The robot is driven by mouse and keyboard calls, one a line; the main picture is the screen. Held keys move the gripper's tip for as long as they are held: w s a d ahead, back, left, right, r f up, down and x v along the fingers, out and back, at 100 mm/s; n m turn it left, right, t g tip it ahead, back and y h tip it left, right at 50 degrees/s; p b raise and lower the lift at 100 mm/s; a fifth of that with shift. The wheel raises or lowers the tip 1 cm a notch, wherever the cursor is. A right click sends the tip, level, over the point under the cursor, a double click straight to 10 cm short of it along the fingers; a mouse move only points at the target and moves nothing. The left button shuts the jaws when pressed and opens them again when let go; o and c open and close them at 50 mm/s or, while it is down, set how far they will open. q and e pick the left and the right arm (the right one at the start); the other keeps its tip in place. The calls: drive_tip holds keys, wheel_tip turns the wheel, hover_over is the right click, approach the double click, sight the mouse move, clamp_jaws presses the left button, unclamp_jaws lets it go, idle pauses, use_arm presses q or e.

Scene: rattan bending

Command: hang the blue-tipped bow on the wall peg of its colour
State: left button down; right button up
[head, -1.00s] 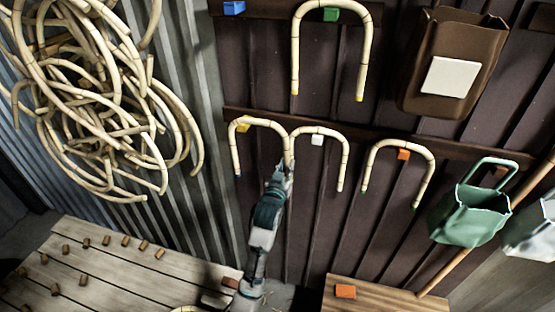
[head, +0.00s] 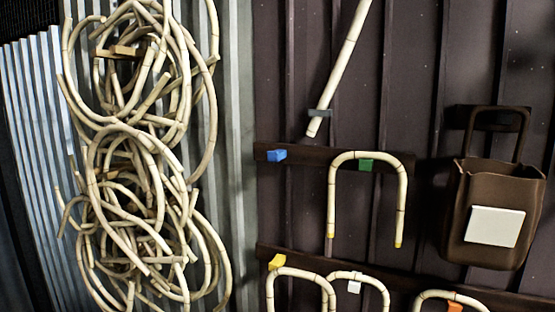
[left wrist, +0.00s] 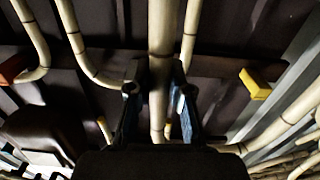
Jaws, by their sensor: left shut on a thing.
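The blue peg (head: 277,155) on the upper wall rail is bare. Right of it, a bow with yellow tips (head: 333,195) hangs over the green peg (head: 366,165). Below, bows arch by the yellow peg (head: 277,262), the white peg (head: 354,287) and the orange peg (head: 454,306); their lower ends are out of the head view. In the left wrist view my left gripper (left wrist: 159,98) is shut on a pale rattan bow (left wrist: 162,30) that runs between its fingers. I cannot make out its tip colour. My right gripper is not in view.
A large tangle of rattan (head: 130,140) hangs on the corrugated wall at left. A brown bag (head: 500,190) hangs at right.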

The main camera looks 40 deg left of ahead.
use_arm(q)
drive_tip(key=shift+r, duration=0.1)
drive_tip(key=shift+m+h, duration=0.3)
drive_tip(key=shift+m, duration=0.3)
drive_tip(key=w+a+r, duration=0.1)
drive_tip(key=r, duration=0.2)
drive_tip(key=w+a+r, duration=0.1)
drive_tip(key=r, duration=0.2)
drive_tip(key=w+a+r+b, duration=0.1)
drive_tip(key=r, duration=0.2)
drive_tip(key=shift+r, duration=0.2)
drive_tip(key=s+a+r+b, duration=0.1)
drive_tip(key=s+a+r, duration=0.1)
drive_tip(key=a+r, duration=0.35)
drive_tip(key=s+a+r, duration=0.2)
drive_tip(key=r, duration=0.7)
drive_tip(key=s+a+r+b, duration=0.1)
drive_tip(key=s+a+r, duration=0.15)
drive_tip(key=r, duration=0.45)
drive_tip(key=shift+m, duration=0.5)
drive_tip(key=p+x, duration=0.1)
drive_tip(key=x, duration=0.2)
drive_tip(key=f+p+x, duration=0.1)
drive_tip(key=x, duration=0.3)
drive_tip(key=p+x, duration=0.1)
drive_tip(key=x, duration=0.3)
drive_tip(key=shift+a+f, duration=0.15)
drive_tip(key=shift+a, duration=0.3)
drive_tip(key=shift+f, duration=0.15)
